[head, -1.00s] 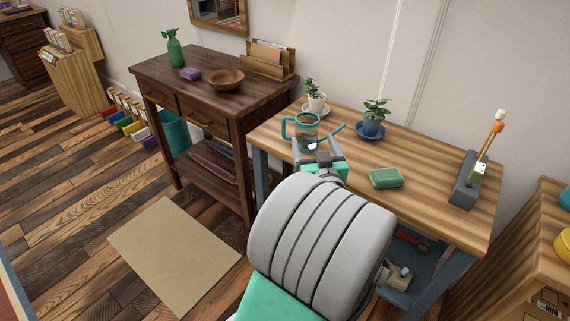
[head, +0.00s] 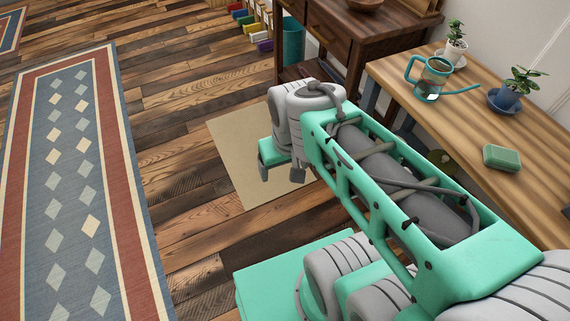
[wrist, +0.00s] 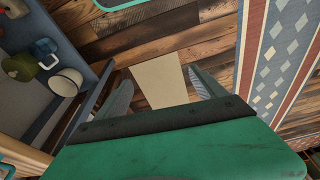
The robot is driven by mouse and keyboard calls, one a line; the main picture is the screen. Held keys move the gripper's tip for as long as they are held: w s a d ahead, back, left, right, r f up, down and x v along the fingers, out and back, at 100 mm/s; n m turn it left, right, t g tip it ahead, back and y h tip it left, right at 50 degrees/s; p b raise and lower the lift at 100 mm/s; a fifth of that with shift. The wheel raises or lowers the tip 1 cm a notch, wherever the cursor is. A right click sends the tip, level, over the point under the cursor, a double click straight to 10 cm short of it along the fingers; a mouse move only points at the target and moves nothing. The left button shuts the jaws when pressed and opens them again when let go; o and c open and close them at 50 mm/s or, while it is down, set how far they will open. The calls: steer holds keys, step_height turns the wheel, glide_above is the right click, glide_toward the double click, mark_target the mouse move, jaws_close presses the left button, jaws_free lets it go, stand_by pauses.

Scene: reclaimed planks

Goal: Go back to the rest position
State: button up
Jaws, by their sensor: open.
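My gripper (wrist: 161,88) shows in the wrist view with its two fingers apart and nothing between them. It points down over the floor, with the beige mat (wrist: 158,80) beyond the fingers. In the head view my arm is folded back beside the workbench (head: 445,118), its end above the mat (head: 228,150), and its fingers are partly hidden. The teal-handled glass mug (head: 430,76) stands upright on the workbench with a teal-handled spoon (head: 460,90) beside it, clear of my gripper.
On the workbench are a green sponge (head: 501,157) and two potted plants, one on a blue saucer (head: 505,104). A dark wooden console (head: 345,35) stands behind. A patterned rug (head: 75,180) lies left on open plank floor. The wrist view shows a shelf with a white bowl (wrist: 67,81).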

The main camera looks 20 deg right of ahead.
steer(key=w+p+v, duration=0.2)
steer(key=p+v, duration=0.9)
steer(key=w+r+p+v, duration=0.1)
steer(key=w+p+v, duration=0.2)
steer(key=p+v, duration=0.8)
steer(key=shift+w+d+r+t, duration=0.2)
steer(key=shift+r+t, duration=0.2)
steer(key=shift+r, duration=0.45)
